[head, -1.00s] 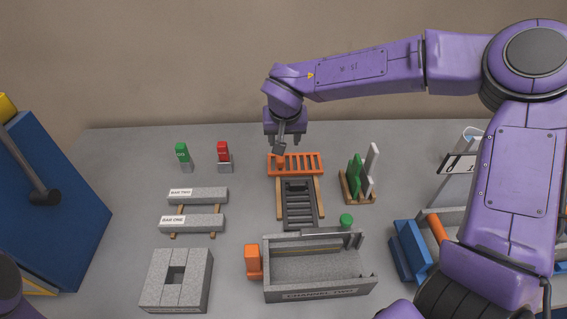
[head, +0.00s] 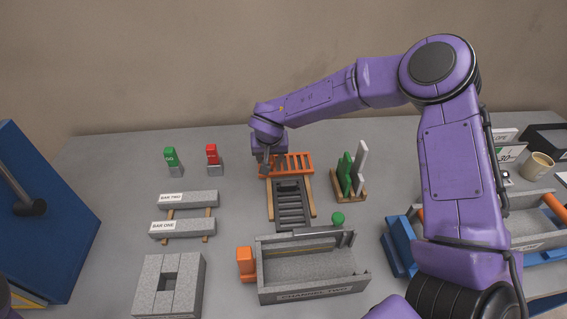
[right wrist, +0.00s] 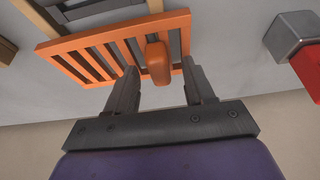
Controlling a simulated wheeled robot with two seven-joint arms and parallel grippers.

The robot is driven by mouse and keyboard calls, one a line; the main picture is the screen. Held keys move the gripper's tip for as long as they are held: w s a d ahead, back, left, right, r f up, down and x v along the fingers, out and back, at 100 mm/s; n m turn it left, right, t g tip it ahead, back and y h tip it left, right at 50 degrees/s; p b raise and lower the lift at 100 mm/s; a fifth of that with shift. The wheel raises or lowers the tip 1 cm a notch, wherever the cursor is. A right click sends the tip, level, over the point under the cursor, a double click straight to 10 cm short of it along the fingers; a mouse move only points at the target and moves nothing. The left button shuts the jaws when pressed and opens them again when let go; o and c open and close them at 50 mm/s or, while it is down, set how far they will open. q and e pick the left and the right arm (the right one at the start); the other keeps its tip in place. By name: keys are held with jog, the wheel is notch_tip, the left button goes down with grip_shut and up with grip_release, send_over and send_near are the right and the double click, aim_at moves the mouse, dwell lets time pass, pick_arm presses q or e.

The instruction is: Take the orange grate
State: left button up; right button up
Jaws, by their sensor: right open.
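The orange grate (head: 298,162) lies at the back middle of the table, across the back ends of two wooden strips. A dark grey grate (head: 291,205) lies on the strips in front of it. My right gripper (head: 267,166) is pointed down at the left part of the orange grate. In the right wrist view, its open fingers (right wrist: 157,75) stand on either side of the upright orange handle (right wrist: 157,60) of the grate (right wrist: 88,52). Whether either finger touches the handle cannot be told. My left gripper is out of view.
A red-topped block (head: 213,157) and a green-topped block (head: 171,160) stand left of the grate. A wooden rack (head: 352,197) with green and white plates stands to its right. Channel Two (head: 310,268) is in front. Two bars (head: 187,199) lie at left.

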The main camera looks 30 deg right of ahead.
grip_shut()
jog(key=shift+r, duration=0.15)
